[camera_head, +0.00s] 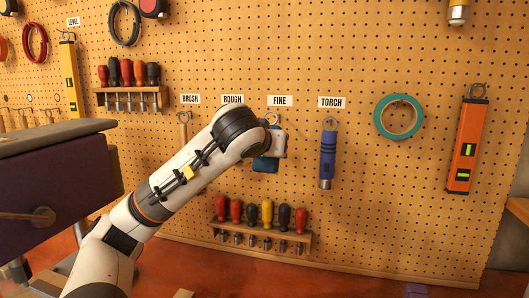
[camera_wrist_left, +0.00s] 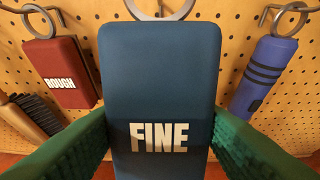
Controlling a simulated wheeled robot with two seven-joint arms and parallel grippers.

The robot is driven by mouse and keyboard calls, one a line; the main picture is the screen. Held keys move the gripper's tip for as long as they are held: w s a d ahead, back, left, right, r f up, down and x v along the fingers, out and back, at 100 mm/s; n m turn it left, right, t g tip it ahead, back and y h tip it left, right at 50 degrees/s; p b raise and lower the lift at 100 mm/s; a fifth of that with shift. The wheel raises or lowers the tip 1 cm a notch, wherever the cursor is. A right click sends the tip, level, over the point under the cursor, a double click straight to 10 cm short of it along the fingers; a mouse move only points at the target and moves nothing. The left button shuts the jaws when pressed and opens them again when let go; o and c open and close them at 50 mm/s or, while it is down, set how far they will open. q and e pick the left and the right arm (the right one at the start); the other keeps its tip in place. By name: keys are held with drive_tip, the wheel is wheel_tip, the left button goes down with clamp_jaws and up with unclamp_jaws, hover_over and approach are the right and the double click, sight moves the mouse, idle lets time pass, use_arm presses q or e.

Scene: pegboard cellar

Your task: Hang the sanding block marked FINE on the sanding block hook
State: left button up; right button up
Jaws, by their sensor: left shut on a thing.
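The blue sanding block marked FINE (camera_wrist_left: 160,75) fills the middle of the left wrist view, label facing the camera. It shows partly in the head view (camera_head: 264,165), below the FINE label (camera_head: 280,101) on the pegboard. My left gripper (camera_head: 274,151) is shut on the block, with its green fingers at either side in the wrist view. A grey metal hook (camera_head: 272,118) sits under the FINE label. Its ring (camera_wrist_left: 160,9) shows just above the block's top edge in the wrist view. I cannot tell whether the block hangs on it. My right gripper is not in view.
The red ROUGH block (camera_wrist_left: 62,75) hangs to the left; my arm hides it in the head view. The blue torch (camera_head: 328,158) hangs to the right. A screwdriver rack (camera_head: 262,240) is below. A brush (camera_head: 184,124), green tape (camera_head: 398,116) and orange level (camera_head: 467,146) also hang there.

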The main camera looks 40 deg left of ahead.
use_arm(q)
drive_tip(key=shift+w+a+f+p, duration=0.15)
drive_tip(key=shift+w+a, duration=0.3)
drive_tip(key=shift+w, duration=0.4)
drive_tip(key=shift+w+a+f+p, duration=0.2)
drive_tip(key=shift+w+a, duration=0.3)
drive_tip(key=shift+w, duration=0.3)
drive_tip(key=shift+w+a+f+p, duration=0.15)
drive_tip(key=shift+w+a, duration=0.3)
drive_tip(key=shift+w, duration=0.4)
drive_tip(key=shift+f, duration=0.1)
drive_tip(key=o, duration=1.6)
drive_tip(key=v, duration=1.2)
drive_tip(key=shift+b, duration=0.35)
